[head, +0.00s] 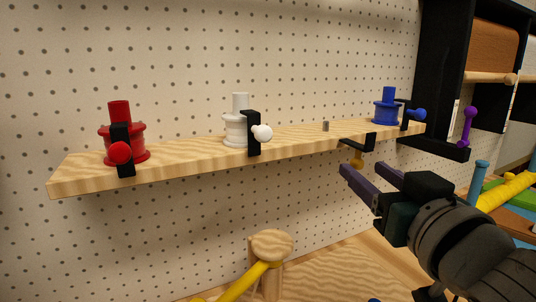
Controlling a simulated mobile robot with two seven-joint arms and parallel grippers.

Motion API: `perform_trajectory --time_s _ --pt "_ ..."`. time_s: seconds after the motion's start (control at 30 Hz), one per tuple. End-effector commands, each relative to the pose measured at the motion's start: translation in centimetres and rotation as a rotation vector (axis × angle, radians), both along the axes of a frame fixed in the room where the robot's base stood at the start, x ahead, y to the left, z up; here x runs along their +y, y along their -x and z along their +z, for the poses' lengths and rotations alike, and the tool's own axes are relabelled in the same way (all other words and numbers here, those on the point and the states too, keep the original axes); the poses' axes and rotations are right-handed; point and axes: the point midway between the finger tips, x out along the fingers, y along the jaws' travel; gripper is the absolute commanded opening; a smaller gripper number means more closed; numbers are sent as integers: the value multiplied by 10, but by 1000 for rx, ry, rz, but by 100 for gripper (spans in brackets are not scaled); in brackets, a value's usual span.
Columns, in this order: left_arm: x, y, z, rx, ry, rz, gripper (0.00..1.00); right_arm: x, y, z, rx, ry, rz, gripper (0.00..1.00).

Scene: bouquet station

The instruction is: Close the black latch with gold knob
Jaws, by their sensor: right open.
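The black latch (368,142) sits at the front edge of the wooden shelf, right of centre. Its black bar lies out over the edge, not upright against it like the other latches. Its gold knob (357,160) is below the bar, partly hidden behind my fingers. My right gripper (361,168) is open and empty, with its two dark fingers pointing up and left toward the gold knob. The knob appears close to the gap between the fingertips; I cannot tell whether they touch. My left gripper is not in view.
The wooden shelf (195,158) runs along a white pegboard (180,60). It carries red (120,111), white (240,103) and blue (389,95) spools with black latches, and a small grey pin (325,126). A black rack (442,60) stands at right. A wooden knob (272,245) is below.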

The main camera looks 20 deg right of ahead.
Motion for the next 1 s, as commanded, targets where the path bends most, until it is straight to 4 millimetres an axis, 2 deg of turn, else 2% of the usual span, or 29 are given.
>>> perform_trajectory --time_s 0.1,0.23,0.6,1.0 --pt "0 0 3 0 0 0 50 -5 -21 2 -2 1 0 55" --pt "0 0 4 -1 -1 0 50 -8 -34 0 0 1 0 55" --pt "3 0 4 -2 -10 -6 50 -10 -41 0 2 0 0 55" --pt "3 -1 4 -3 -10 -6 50 -10 -41 -1 2 0 0 11"
